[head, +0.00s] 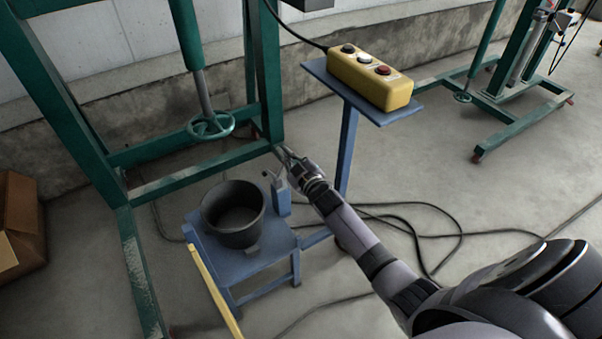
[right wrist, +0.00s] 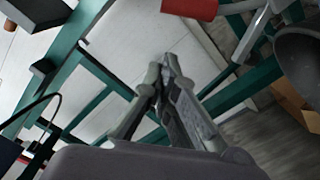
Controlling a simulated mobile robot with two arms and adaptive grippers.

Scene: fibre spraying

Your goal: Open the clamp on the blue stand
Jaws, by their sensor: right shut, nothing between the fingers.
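The blue stand (head: 254,264) is low, at the lower left of the head view, with a black bucket (head: 234,213) on it. A small grey-blue clamp (head: 281,193) stands upright at its back right corner, beside the bucket. In the right wrist view, a red grip (right wrist: 189,8) and a grey metal lever (right wrist: 251,34) show at the top. My right gripper (head: 283,153) is just above and behind the clamp in the picture, apart from it. Its fingers meet, empty, in the right wrist view (right wrist: 165,66). The clamp's exact state is too small to tell. My left gripper is out of view.
A yellow button box (head: 370,80) sits on a blue post table (head: 318,68) to the right. A green frame (head: 264,80) with a handwheel (head: 211,125) stands behind the stand. A cardboard box (head: 22,215) is at far left. Black cables (head: 420,222) lie on the floor.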

